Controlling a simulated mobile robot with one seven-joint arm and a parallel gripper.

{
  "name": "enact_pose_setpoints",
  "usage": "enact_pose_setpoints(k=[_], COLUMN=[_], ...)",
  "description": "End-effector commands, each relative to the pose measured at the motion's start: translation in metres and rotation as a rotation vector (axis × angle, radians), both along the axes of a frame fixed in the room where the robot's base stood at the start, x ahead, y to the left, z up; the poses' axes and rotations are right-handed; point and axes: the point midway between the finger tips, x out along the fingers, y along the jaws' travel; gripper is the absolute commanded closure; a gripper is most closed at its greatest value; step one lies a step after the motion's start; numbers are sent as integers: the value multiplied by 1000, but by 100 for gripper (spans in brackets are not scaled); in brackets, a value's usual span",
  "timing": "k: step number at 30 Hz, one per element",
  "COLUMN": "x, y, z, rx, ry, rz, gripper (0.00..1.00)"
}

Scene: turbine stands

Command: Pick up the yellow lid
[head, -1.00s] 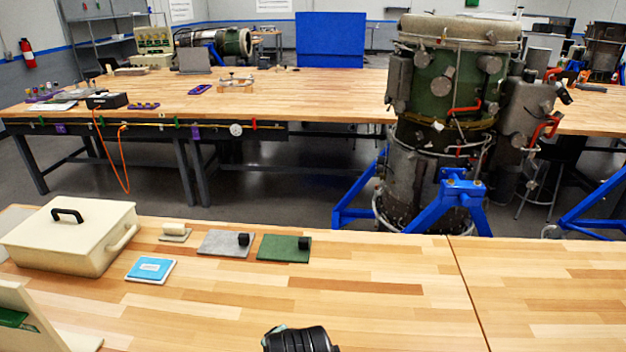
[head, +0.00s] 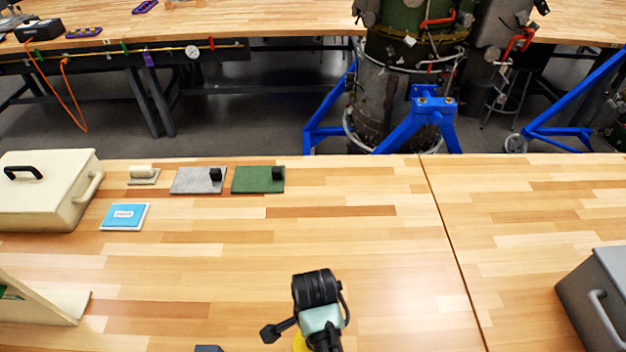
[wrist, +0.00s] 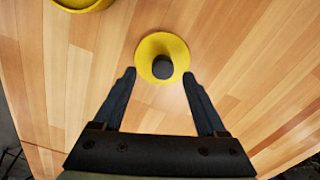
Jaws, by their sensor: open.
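The yellow lid (wrist: 158,48) is a round disc with a dark knob on top, lying on the wooden table in the wrist view. My gripper (wrist: 159,75) is open, its two dark fingers reaching to either side of the lid's near edge, with the knob between and slightly ahead of the tips. The fingers look apart from the lid; their height above it is hard to tell. In the head view my arm hides most of this spot, and only a small yellow patch (head: 300,342) shows beside it.
A yellow round object (wrist: 82,4) is cut off at the wrist view's top left. A cream box (head: 45,195), blue card (head: 124,216), grey plate (head: 192,181) and green plate (head: 255,181) sit at the left. A grey case (head: 600,295) stands far right. The table's middle is clear.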

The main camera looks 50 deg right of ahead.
Motion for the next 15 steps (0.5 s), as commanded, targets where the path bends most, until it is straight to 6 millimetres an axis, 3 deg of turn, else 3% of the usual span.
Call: enact_pose_setpoints(k=[9, 15], x=[3, 3], y=[0, -1], z=[-36, -42], rx=[1, -1], ry=[2, 0], rz=[0, 0], gripper=[26, 26])
